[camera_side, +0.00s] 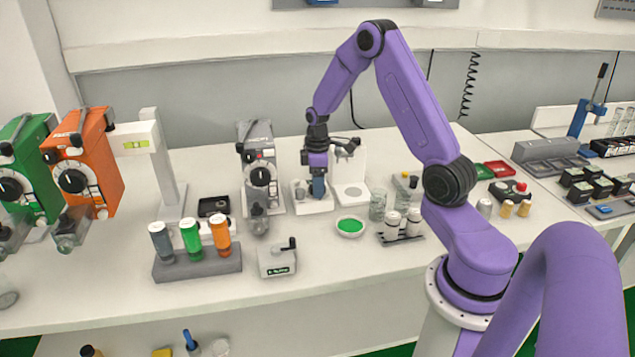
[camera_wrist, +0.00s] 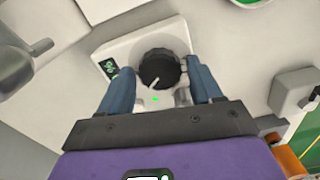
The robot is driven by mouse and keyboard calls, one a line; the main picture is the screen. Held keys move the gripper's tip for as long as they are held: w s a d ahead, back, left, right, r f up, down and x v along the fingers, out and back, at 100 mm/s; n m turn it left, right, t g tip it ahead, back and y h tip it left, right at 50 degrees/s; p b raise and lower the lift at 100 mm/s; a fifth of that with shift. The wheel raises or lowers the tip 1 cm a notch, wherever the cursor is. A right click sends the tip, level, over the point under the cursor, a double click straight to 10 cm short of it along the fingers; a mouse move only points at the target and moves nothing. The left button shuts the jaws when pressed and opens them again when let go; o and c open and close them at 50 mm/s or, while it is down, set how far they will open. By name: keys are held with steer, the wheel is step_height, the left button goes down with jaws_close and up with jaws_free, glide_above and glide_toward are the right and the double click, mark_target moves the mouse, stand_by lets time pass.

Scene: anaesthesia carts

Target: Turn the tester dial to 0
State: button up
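The tester is a small white box (camera_wrist: 112,50) with a round black dial (camera_wrist: 160,68) on top, seen in the wrist view. A white pointer mark shows on the dial's lower-left part. A small green-lit display (camera_wrist: 109,68) is at the box's left; I cannot read it. A green light glows below the dial. In the side view my gripper (camera_side: 318,196) points down over the tester (camera_side: 312,207), hiding the dial.
A grey vaporizer (camera_side: 260,175) stands left of the tester and a white stand (camera_side: 350,192) right. In front are a small lever box (camera_side: 277,260) and a green-filled dish (camera_side: 350,227). A rack of bottles (camera_side: 198,264) is front left. Jars (camera_side: 402,225) stand right.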

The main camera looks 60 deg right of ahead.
steer(key=c, duration=0.7)
steer(key=shift+m, duration=0.3)
steer(key=m, duration=0.2)
steer(key=shift+m, duration=2.2)
steer(key=o, duration=1.1)
steer(key=shift+c, duration=0.2)
